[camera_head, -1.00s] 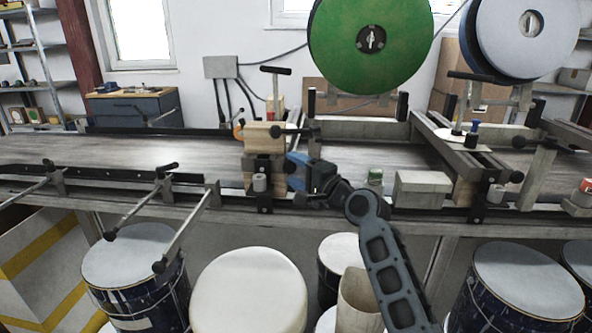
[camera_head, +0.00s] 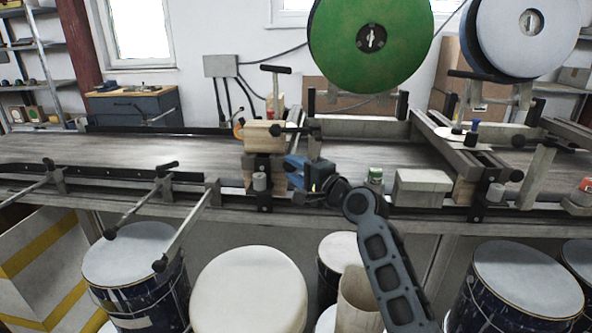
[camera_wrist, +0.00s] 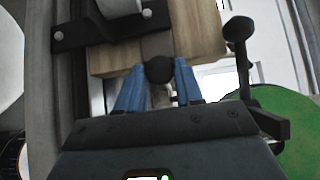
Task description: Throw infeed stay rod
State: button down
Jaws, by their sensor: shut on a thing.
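My gripper (camera_head: 291,171) has blue fingers and is at the front of the wooden-block stand by the near conveyor rail. In the wrist view my gripper (camera_wrist: 160,82) is shut on a round black knob (camera_wrist: 160,69), with a finger on each side. The knob lies in front of a pale wooden block (camera_wrist: 205,35). I take it for the end of the infeed stay rod; the rod behind it is mostly hidden. In the head view the fingers and wrist hide the knob.
A black-ended lever (camera_wrist: 240,60) stands close to the right of my fingers. The block stand (camera_head: 262,137) rises beside the gripper. A green-lidded jar (camera_head: 375,176) and grey box (camera_head: 422,185) sit right of it. Drums (camera_head: 250,290) stand below the conveyor (camera_head: 120,150).

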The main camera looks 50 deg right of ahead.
jog(key=s+a+p, duration=0.2)
jog(key=a, duration=0.1)
jog(key=shift+s+a+f, duration=0.1)
jog(key=shift+s+a, duration=0.15)
jog(key=shift+s, duration=0.1)
jog(key=c, duration=0.8)
grip_release()
jog(key=shift+o, duration=0.2)
jog(key=s+a+b, duration=0.1)
jog(key=s, duration=0.6)
jog(key=shift+s, duration=0.4)
